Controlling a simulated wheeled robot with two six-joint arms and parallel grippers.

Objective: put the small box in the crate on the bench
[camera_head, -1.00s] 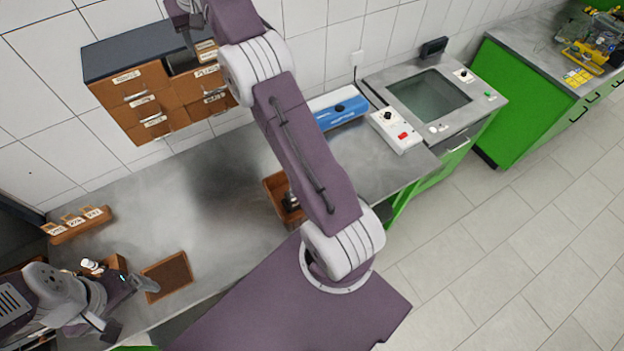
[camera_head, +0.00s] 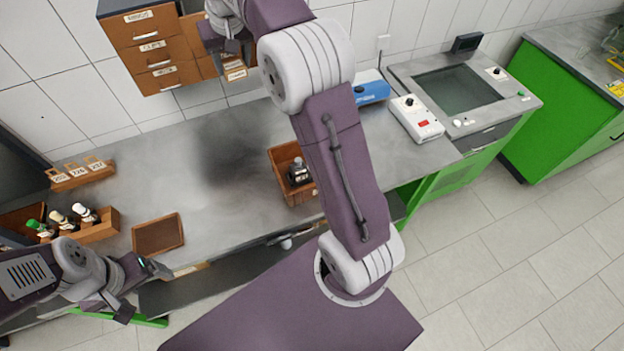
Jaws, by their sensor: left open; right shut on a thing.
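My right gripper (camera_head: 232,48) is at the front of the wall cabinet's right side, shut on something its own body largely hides. A brown piece with pale labels (camera_head: 236,73) shows just below it; I cannot tell whether this is a drawer front or the small box. A brown open crate (camera_head: 279,157) stands on the bench beside my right arm, with a dark metal part (camera_head: 298,173) in it. My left gripper (camera_head: 150,268) is open and empty at the bench's front edge, below a shallow brown tray (camera_head: 136,238).
The cabinet (camera_head: 125,38) has several labelled drawers. A bottle rack (camera_head: 102,231) and a label-card holder (camera_head: 70,182) stand at the left. A blue device (camera_head: 372,91) and a white control box (camera_head: 416,120) sit at the right. The middle bench surface (camera_head: 215,190) is clear.

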